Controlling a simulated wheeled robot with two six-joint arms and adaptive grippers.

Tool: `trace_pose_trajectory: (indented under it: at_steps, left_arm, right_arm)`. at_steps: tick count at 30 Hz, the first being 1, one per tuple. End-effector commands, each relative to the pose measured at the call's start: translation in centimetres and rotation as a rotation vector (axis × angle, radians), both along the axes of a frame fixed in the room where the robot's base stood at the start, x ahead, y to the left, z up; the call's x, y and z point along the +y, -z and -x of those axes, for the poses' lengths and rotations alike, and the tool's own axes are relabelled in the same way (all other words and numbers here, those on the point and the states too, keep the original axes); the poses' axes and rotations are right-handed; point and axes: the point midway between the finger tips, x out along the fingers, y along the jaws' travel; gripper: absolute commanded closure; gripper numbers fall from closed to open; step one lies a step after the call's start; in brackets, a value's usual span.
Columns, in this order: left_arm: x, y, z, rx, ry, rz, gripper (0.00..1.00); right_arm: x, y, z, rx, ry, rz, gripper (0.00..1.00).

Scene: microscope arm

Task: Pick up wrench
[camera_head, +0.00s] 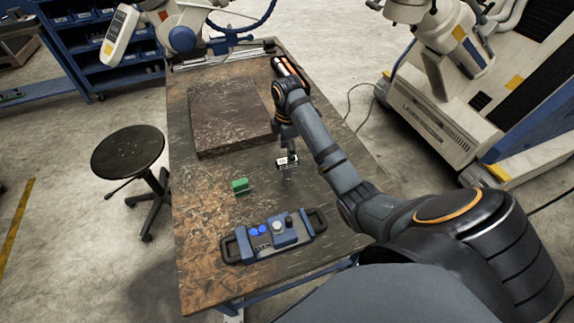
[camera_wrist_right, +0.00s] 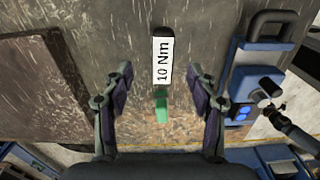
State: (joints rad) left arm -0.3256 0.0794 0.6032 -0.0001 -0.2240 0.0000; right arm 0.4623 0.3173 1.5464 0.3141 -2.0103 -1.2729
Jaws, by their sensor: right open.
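The wrench seems to be the small dark piece with a white "10 Nm" label (camera_head: 287,161) on the table under my right gripper (camera_head: 288,148). In the right wrist view the label (camera_wrist_right: 162,62) is clear, just past the fingertips and midway between them. Its full shape is hard to make out. In that view my right gripper (camera_wrist_right: 160,85) is open, with a finger on each side and a gap to the label. My left gripper is not in view.
A green block (camera_head: 240,186) lies left of the label. A blue control box with black handles (camera_head: 274,238) stands at the near side of the table (camera_head: 205,270). A dark raised slab (camera_head: 230,115) lies behind. A stool (camera_head: 127,150) stands left.

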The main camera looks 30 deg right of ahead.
Motion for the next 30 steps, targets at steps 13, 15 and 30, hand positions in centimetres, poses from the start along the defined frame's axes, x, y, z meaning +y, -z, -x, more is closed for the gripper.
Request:
trace_pose_trajectory:
  at_steps: [13, 15, 30]
  left_arm:
    - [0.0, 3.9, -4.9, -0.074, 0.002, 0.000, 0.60]
    - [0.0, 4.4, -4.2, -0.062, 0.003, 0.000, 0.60]
    - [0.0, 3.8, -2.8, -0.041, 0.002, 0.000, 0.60]
  right_arm:
    - [0.2, 4.6, 0.4, 0.000, 0.000, 0.000, 0.41]
    - [0.3, 5.7, 0.7, 0.001, 0.000, 0.001, 0.41]
    - [0.3, 7.5, 0.7, -0.001, 0.000, 0.000, 0.62]
